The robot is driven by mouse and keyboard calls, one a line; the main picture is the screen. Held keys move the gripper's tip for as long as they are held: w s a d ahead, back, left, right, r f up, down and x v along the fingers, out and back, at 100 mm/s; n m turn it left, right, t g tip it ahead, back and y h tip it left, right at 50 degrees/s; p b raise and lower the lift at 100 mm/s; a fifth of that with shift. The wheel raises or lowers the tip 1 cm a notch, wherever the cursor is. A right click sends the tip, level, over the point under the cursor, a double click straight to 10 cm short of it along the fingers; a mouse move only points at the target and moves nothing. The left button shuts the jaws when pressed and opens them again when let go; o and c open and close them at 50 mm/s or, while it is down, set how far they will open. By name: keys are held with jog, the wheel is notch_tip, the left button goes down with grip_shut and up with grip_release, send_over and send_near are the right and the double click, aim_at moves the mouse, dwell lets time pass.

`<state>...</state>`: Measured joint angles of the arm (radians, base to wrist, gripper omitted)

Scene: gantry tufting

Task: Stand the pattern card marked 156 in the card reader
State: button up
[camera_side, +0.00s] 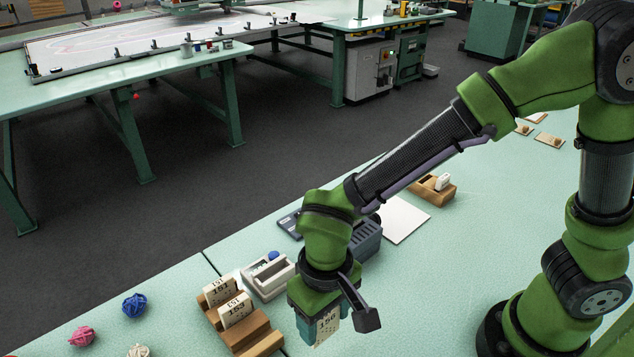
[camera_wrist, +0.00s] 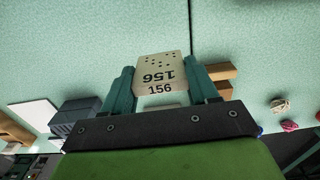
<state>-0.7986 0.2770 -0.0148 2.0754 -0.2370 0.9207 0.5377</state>
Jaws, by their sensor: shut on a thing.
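The pattern card marked 156 (camera_side: 327,325) is in my gripper (camera_side: 322,322), held above the table in the side view. In the wrist view the card (camera_wrist: 160,72) sits between the two fingers of my gripper (camera_wrist: 162,88), its number and punched dots showing. A pale device with a slot-like opening and a blue knob (camera_side: 268,275), which looks like the card reader, stands left of my gripper. A wooden rack (camera_side: 262,340) holds the cards marked 151 (camera_side: 220,291) and 153 (camera_side: 235,309). The card is apart from both rack and device.
A dark grey ribbed box (camera_side: 366,238) stands behind my wrist, partly hidden. A white sheet (camera_side: 405,219) and a wooden block with a white item (camera_side: 434,190) lie beyond it. Yarn balls, blue (camera_side: 134,304) and pink (camera_side: 81,336), lie at left. The table's right middle is clear.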

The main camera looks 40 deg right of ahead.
jog(key=s+d, duration=0.3)
jog(key=d, duration=0.1)
jog(key=shift+w+a+r, duration=0.45)
jog(key=shift+w+r, duration=1.05)
jog(key=shift+w, duration=3.45)
jog(key=shift+w+a+r, duration=0.4)
jog(key=shift+w+r, duration=1.05)
jog(key=shift+w, duration=3.5)
jog(key=shift+f, duration=4.3)
jog(key=o, duration=1.1)
